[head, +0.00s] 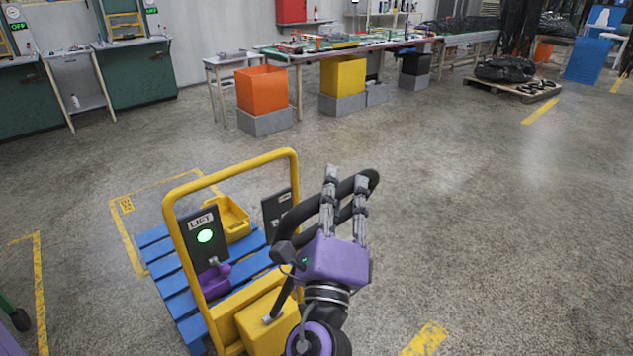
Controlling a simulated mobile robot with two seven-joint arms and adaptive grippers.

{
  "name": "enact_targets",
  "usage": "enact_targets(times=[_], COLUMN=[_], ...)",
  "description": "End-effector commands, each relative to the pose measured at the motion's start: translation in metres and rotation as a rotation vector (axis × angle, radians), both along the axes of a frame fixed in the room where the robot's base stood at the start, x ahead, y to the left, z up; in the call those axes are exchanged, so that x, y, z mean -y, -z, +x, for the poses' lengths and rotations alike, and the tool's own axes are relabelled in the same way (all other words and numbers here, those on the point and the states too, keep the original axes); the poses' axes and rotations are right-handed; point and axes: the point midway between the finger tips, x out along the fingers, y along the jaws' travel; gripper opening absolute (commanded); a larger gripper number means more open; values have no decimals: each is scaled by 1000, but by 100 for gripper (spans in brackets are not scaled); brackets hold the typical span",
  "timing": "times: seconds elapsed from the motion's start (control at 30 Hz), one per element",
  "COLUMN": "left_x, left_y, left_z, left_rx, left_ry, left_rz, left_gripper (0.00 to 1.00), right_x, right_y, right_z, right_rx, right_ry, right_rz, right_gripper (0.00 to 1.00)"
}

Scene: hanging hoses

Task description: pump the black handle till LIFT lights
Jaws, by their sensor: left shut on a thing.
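The black handle (298,214) is a thick curved bar beside the yellow truck frame (176,215). My left gripper (346,188) is purple with grey fingers and is shut on the black handle near its upper right end. The fingers hide part of the bar. My right gripper is not in view.
Blue slats (176,280) lie under the frame, with a yellow bin (230,216) and a purple object (214,278) on them. A second dark panel (277,212) stands behind. The floor to the right is clear. Orange (262,90) and yellow (343,76) bins stand at the back.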

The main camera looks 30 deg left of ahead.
Motion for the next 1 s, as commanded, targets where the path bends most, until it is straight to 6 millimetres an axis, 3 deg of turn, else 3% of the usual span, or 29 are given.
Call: enact_targets(times=[0.03, 0.1, 0.4, 0.63, 1.0], left_x=[12, 28, 74, 88, 91], left_y=[15, 23, 44, 50, 50], left_z=[-5, -11, -31, -37, -38], left_rx=[1, 10, 40, 52, 53], left_ry=[1, 1, -1, -2, -2], left_rz=[13, 36, 107, 128, 132], left_gripper=[0, 0, 0, 0, 0], right_x=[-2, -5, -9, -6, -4], right_y=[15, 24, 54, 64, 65], right_z=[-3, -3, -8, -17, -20], right_rx=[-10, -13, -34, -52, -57], right_ry=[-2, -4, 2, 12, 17], right_rz=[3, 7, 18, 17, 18], right_gripper=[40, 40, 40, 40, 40])
